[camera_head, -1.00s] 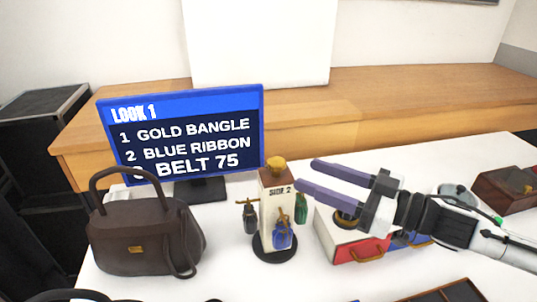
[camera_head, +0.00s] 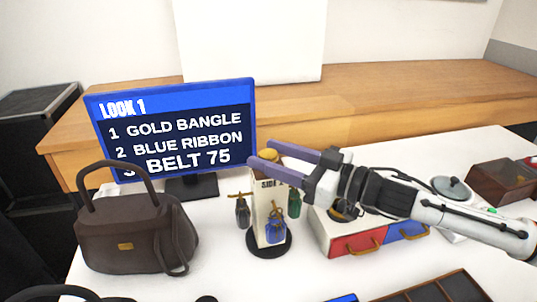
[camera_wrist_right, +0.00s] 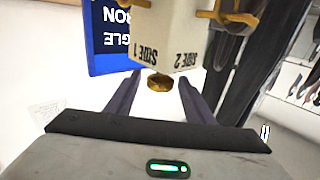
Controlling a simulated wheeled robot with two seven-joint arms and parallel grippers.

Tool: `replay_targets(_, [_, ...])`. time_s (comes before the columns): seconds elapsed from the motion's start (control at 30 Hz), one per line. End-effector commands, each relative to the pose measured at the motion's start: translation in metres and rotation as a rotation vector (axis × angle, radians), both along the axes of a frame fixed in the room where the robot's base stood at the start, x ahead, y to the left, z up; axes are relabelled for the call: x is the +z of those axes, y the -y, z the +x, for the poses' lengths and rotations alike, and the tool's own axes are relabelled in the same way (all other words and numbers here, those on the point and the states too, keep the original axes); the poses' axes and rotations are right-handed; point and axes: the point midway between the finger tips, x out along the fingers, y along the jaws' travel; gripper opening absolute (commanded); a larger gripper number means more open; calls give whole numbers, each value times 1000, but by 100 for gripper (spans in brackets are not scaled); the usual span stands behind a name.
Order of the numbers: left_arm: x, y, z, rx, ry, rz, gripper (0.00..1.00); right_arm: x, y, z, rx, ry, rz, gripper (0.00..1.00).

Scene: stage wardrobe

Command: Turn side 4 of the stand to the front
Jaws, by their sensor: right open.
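The stand (camera_head: 260,208) is a cream post on a round black base, with a gold knob (camera_head: 269,155) on top. In the head view, the face marked SIDE 2 is toward me, partly covered by the gripper. In the right wrist view, the knob (camera_wrist_right: 159,82) lies between the spread fingers, apart from both. That view shows SIDE 1 and SIDE 2 upside down; side 4 is not seen.
A blue screen (camera_head: 172,130) listing LOOK 1 stands behind left. A brown handbag (camera_head: 125,240) is left of the stand. A box with red and blue drawers (camera_head: 355,245) is close at right. A compartment tray (camera_head: 440,292) lies at the front right.

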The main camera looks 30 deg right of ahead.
Motion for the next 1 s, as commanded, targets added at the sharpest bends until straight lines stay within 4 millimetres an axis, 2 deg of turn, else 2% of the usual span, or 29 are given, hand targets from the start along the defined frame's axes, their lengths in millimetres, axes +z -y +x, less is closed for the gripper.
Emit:
replay_targets(0.2, [1, -1, 0, 2, 2, -1, 31, 0, -4, 7, 0, 0, -1, 48])
replay_targets(0.53, [-2, -2, -4, 4, -6, 1, 31, 0, -5, 8, 0, -1, -3, 48])
replay_targets(0.8, [-2, -2, -4, 5, -8, 0, 31, 0, -5, 8, 1, 0, -1, 2])
replay_targets(0.83, [-2, -2, -4, 5, -8, 0, 31, 0, -5, 8, 1, 0, -1, 0])
replay_targets(1.0, [-2, -2, -5, 5, -9, 0, 31, 0, -5, 8, 4, -1, -3, 0])
